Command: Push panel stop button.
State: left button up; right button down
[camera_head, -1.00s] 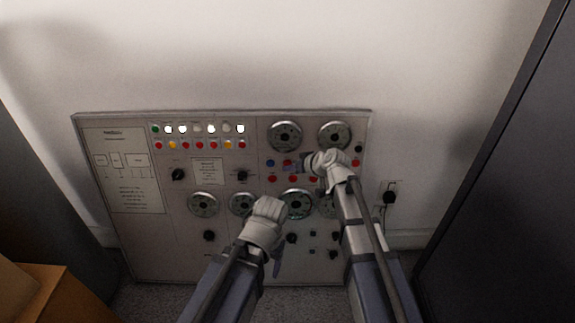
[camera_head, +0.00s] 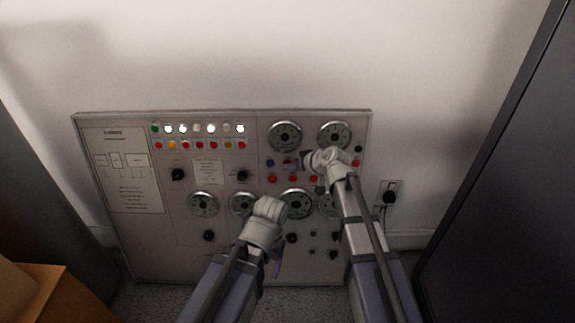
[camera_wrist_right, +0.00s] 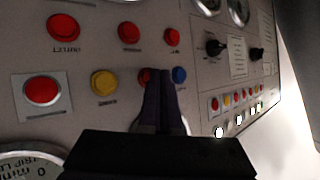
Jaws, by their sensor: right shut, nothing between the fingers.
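The grey control panel (camera_head: 235,270) leans against the wall in the head view. My right gripper (camera_head: 292,164) is at its upper right button rows. In the right wrist view its dark fingers (camera_wrist_right: 162,78) are together and empty. They overlap a red button (camera_wrist_right: 145,74), partly hidden behind them; I cannot tell whether they touch it. A blue button (camera_wrist_right: 179,75) is just right of the fingertips and a yellow button (camera_wrist_right: 103,82) is left. I cannot tell which button is the stop button. My left gripper (camera_head: 277,268) is low before the panel, its opening unclear.
More red buttons (camera_wrist_right: 129,33) and a red button on a pale plate (camera_wrist_right: 42,91) surround the fingers. Round dials (camera_head: 284,137) and black knobs (camera_head: 177,175) stand out. A dark cabinet (camera_head: 510,200) is at right, a brown box (camera_head: 70,295) at lower left.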

jog(key=shift+w, duration=0.3)
dwell(0.4)
jog(key=shift+s, duration=0.1)
jog(key=shift+s+r, duration=0.15)
jog(key=shift+s, duration=0.55)
jog(key=s, duration=0.3)
jog(key=s+r+p, duration=0.1)
jog(key=s, duration=0.1)
dwell(0.3)
dwell(0.5)
